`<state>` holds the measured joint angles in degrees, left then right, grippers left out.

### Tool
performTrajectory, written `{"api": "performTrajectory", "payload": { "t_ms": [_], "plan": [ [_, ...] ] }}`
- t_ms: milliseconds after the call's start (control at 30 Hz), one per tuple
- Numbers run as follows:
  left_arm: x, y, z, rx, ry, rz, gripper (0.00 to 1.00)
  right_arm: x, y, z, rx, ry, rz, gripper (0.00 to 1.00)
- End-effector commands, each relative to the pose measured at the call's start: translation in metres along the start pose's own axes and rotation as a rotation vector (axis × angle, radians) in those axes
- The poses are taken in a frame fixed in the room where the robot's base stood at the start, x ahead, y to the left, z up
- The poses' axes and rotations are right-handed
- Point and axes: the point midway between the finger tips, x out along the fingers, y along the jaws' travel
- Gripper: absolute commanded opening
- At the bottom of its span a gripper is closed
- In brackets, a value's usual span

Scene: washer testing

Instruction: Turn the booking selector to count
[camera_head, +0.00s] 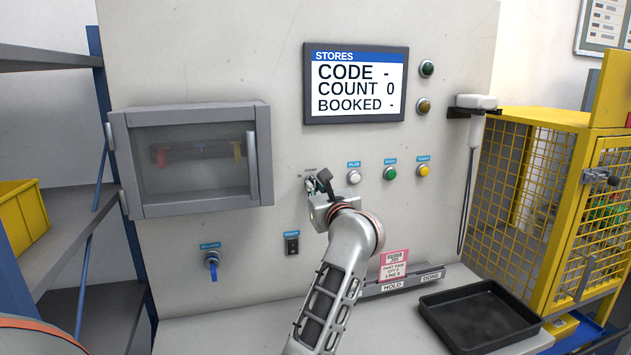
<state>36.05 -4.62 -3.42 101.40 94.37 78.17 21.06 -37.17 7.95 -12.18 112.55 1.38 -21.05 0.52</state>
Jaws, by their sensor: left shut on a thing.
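The booking selector (311,184) is on the grey panel, left of the row of push buttons, with tiny labels above it. My left gripper (317,183) is at the selector and shut on it. Its dark fingers and grey body cover most of the knob, so I cannot tell which way it points. The stores screen (355,84) above reads CODE -, COUNT 0, BOOKED -. My right gripper is not in view.
White, green and yellow buttons (390,173) sit right of the gripper. A glazed cabinet (190,160) juts out at the left, above a blue-handled valve (212,260) and a black switch (292,246). A card (394,268), a black tray (478,314) and a yellow cage (570,200) are right.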

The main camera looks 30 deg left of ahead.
Motion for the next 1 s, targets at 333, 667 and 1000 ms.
{"api": "performTrajectory", "payload": {
  "t_ms": [333, 667, 1000],
  "plan": [
    [0.0, 0.0, -0.001, 0.112, 0.002, 0.0, 0.0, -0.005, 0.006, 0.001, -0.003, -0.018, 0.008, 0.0],
    [0.0, 0.0, -0.001, 0.126, 0.002, 0.0, 0.0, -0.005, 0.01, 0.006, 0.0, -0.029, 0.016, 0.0],
    [0.0, 0.0, -0.001, 0.124, 0.001, 0.0, 0.26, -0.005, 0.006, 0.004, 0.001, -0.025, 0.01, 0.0]
  ]
}}
